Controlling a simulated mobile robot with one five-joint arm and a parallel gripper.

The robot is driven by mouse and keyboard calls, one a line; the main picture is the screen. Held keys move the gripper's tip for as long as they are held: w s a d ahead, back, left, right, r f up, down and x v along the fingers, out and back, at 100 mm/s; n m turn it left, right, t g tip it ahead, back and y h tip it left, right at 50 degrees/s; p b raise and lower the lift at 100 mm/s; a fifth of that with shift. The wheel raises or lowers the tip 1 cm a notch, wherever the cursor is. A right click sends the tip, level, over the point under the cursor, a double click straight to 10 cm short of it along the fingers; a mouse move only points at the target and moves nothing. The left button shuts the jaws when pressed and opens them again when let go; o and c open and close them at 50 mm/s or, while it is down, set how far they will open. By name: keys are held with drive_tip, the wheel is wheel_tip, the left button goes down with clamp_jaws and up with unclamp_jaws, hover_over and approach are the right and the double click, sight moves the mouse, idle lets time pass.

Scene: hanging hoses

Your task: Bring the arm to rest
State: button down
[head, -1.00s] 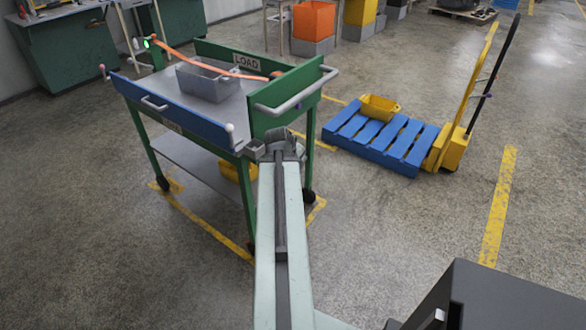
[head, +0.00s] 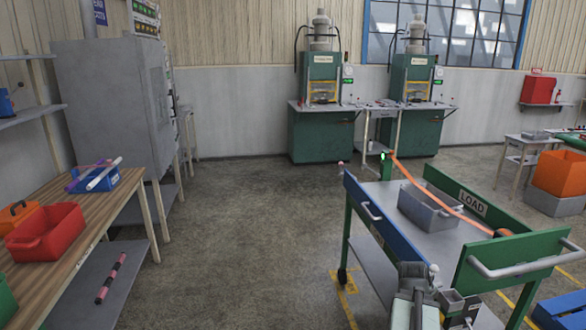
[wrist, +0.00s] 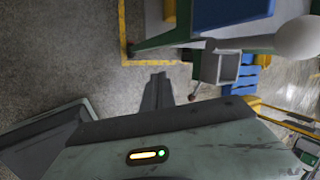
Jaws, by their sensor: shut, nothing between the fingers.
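My gripper (wrist: 157,92) is shut and empty in the wrist view, its dark fingers over bare concrete floor. In the head view my arm (head: 412,300) reaches up from the bottom edge, its end close in front of the cart. The cart (head: 375,228) has green and blue sides and a LOAD sign. I cannot tell the exact gap between gripper and cart. An orange hose (head: 432,196) runs from a post with a green light to the cart's right green panel, clear of my gripper.
A grey bin (head: 428,210) stands on the cart. A wooden bench (head: 100,218) with a red bin (head: 45,232) is at left. Two green machines (head: 322,125) stand at the back wall. Open floor (head: 250,240) lies between bench and cart.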

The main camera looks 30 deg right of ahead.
drive_tip(key=w+a+r+n+t+y+p, duration=0.15)
drive_tip(key=w+a+n, duration=0.35)
drive_tip(key=a, duration=0.6)
drive_tip(key=w+a+r+n+y+p, duration=0.1)
drive_tip(key=w+a+r+n+p, duration=0.15)
drive_tip(key=w+a, duration=0.65)
drive_tip(key=w+a+r+n+y+p, duration=0.15)
drive_tip(key=w+a+n, duration=0.35)
drive_tip(key=a, duration=0.7)
drive_tip(key=s+a+n+g+p, duration=0.1)
drive_tip(key=s+a+n, duration=0.1)
drive_tip(key=a+n, duration=0.7)
drive_tip(key=s+a+n+g+y, duration=0.1)
drive_tip(key=s+a+n, duration=0.1)
drive_tip(key=a+n, duration=0.7)
drive_tip(key=n, duration=0.5)
drive_tip(key=shift+s+g+p, duration=0.25)
drive_tip(key=shift+g+p, duration=0.1)
drive_tip(key=shift+a+n, duration=0.1)
drive_tip(key=shift+n, duration=0.25)
